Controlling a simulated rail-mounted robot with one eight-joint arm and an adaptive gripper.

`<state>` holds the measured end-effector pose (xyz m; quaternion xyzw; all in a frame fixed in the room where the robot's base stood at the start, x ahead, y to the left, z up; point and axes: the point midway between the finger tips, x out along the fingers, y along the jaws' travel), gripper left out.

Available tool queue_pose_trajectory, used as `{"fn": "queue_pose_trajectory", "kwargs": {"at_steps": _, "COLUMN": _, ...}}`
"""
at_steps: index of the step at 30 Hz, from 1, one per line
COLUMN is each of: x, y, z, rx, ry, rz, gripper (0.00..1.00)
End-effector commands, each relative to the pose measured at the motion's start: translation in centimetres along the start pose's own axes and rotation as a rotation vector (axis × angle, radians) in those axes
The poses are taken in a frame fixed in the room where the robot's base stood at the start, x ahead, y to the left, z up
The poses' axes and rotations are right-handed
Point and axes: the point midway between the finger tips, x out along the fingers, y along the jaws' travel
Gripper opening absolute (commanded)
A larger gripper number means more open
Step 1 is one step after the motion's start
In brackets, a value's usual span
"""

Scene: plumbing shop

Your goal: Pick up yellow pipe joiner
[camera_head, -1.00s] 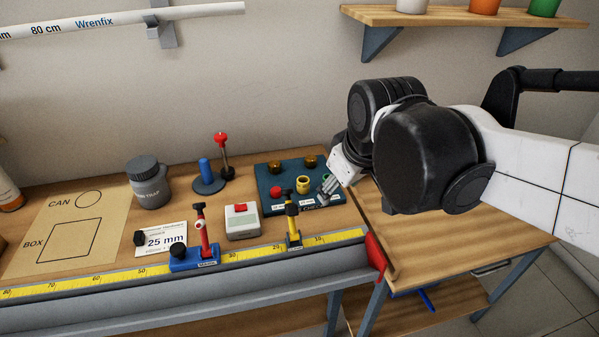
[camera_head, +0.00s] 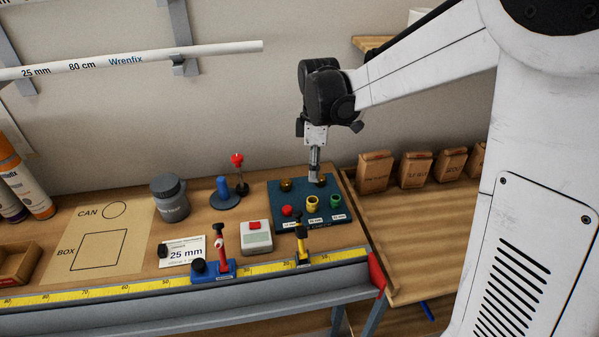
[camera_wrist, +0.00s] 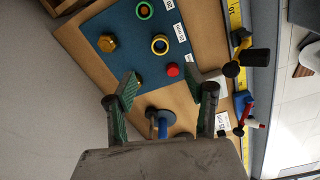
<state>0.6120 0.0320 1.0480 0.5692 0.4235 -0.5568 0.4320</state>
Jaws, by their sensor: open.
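The yellow pipe joiner (camera_head: 312,202) is a short open ring standing on the blue board (camera_head: 352,233), between a red piece (camera_head: 287,210) and a green ring (camera_head: 336,200). In the wrist view the yellow joiner (camera_wrist: 160,45) lies ahead of the fingers, with the green ring (camera_wrist: 144,10) beyond it and the red piece (camera_wrist: 173,70) nearer. My gripper (camera_head: 315,180) points down over the back of the board, behind the yellow joiner and apart from it. In the wrist view my gripper (camera_wrist: 170,88) is open, its fingers wide apart, with nothing between the tips.
Brass pieces (camera_head: 286,185) sit at the board's back. A blue post on a round base (camera_head: 222,190), a red-topped stand (camera_head: 238,160) and a grey jar (camera_head: 170,197) stand left. A yellow clamp (camera_head: 302,245) is in front. Small cardboard boxes (camera_head: 375,172) stand right.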

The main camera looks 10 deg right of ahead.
Motion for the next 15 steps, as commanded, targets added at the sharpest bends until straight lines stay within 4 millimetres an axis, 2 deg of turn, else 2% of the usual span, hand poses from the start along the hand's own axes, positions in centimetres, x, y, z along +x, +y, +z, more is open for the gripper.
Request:
{"fn": "queue_pose_trajectory", "kwargs": {"at_steps": 7, "x": 1.3, "y": 0.7, "z": -0.4, "rx": -0.050, "ry": -0.007, "rz": -0.022, "gripper": 0.49}}
{"fn": "queue_pose_trajectory", "kwargs": {"at_steps": 15, "x": 5.9, "y": 0.6, "z": -0.4, "rx": -0.049, "ry": -0.007, "rz": -0.021, "gripper": 0.49}}
